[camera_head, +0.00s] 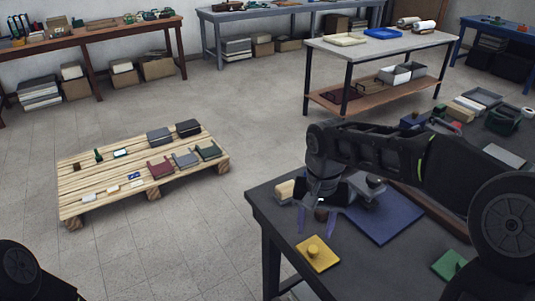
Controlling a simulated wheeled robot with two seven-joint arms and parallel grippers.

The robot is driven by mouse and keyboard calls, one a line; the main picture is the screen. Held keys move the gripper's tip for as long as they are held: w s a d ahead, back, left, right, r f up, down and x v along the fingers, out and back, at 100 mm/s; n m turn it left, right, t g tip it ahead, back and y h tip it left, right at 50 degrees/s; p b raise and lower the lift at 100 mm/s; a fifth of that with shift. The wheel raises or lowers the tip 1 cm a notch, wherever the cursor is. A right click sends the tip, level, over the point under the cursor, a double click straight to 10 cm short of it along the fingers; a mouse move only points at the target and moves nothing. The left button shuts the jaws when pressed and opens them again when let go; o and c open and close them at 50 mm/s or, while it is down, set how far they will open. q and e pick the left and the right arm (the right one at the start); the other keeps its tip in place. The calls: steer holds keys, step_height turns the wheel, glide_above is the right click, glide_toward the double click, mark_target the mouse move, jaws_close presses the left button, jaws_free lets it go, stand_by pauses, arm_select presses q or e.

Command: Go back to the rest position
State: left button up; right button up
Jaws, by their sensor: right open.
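My right arm comes in from the right over the dark table (345,270). My right gripper (319,212) points down above the table's left part, with its jaws apart. A small brownish thing shows at the fingertips; I cannot tell whether it is between them or beneath them. A blue-purple flat panel (392,222) lies just right of the gripper. A yellow plate with a knob (317,254) lies in front of it. Only a dark rounded part of my left arm shows at the lower left corner; my left gripper is out of view.
A green piece (449,264) lies at the table's right, near my arm. A beige block (286,191) sits behind the gripper. A wooden pallet (98,207) with small items and boxes stands on the floor at left. A two-level table (375,46) stands behind. Open floor lies between.

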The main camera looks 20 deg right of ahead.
steer(key=w+a+n+t+y, duration=0.1)
steer(key=w+a+n+t, duration=0.1)
steer(key=w, duration=0.3)
steer(key=a+f+n+t+y, duration=0.1)
steer(key=a+f+y, duration=0.1)
steer(key=a+f, duration=0.55)
steer(key=a+f+n+t+y, duration=0.1)
steer(key=a+f, duration=0.3)
steer(key=f, duration=0.7)
steer(key=s+a+f+g, duration=0.1)
steer(key=s+a+f, duration=0.1)
steer(key=s+f, duration=0.6)
steer(key=s+a+f+g, duration=0.2)
steer(key=s+f, duration=0.6)
steer(key=s, duration=0.6)
steer(key=shift+s+a, duration=0.25)
steer(key=shift+s, duration=0.1)
steer(key=shift+c, duration=0.5)
